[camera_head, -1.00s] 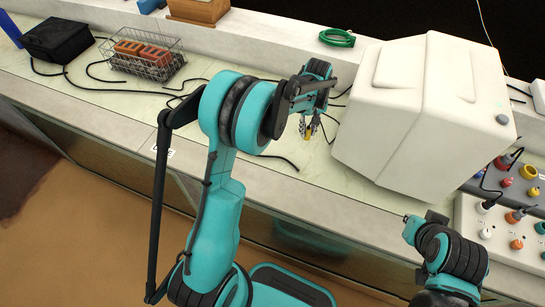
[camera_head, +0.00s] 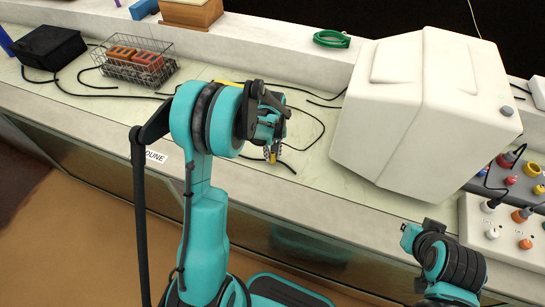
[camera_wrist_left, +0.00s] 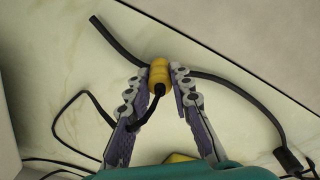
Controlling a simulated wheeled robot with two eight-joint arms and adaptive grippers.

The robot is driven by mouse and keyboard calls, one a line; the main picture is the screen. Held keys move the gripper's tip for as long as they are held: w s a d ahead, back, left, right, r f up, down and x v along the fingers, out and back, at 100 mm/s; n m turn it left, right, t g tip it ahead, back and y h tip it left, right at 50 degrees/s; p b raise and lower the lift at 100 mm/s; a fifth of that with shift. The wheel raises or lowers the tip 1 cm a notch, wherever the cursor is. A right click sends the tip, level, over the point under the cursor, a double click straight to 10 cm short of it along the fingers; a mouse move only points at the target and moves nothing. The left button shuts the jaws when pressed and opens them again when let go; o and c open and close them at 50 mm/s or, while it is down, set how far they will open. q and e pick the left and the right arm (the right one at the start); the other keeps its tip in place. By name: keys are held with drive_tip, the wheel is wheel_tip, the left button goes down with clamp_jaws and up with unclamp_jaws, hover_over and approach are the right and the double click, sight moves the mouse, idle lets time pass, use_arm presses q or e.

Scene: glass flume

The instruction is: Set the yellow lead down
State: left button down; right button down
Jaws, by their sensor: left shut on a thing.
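My left gripper (camera_head: 272,150) is shut on the yellow lead's plug (camera_wrist_left: 158,72), a ribbed yellow body with a black cable running back between the fingers. The plug also shows in the head view as a small yellow spot (camera_head: 272,158) at the fingertips, over the pale bench top (camera_head: 318,170). In the left wrist view a loose black cable (camera_wrist_left: 125,52) passes behind the plug. I cannot tell whether the plug touches the bench or that cable. My right arm shows at lower right, but its gripper cannot be made out.
A big white housing (camera_head: 420,110) stands right of the gripper. A wire basket (camera_head: 128,68) with orange blocks and a black box (camera_head: 48,48) stand at left. Black cables lie across the bench. A control panel (camera_head: 505,245) with coloured plugs is at right. A green coil (camera_head: 332,39) lies behind.

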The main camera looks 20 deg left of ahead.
use_arm(q)
drive_tip(key=shift+f, duration=0.55)
drive_tip(key=shift+r, duration=0.1)
drive_tip(key=shift+f, duration=0.2)
drive_tip(key=c, duration=1.3)
unclamp_jaws()
drive_tip(key=shift+c, duration=0.2)
drive_tip(key=shift+r, duration=0.1)
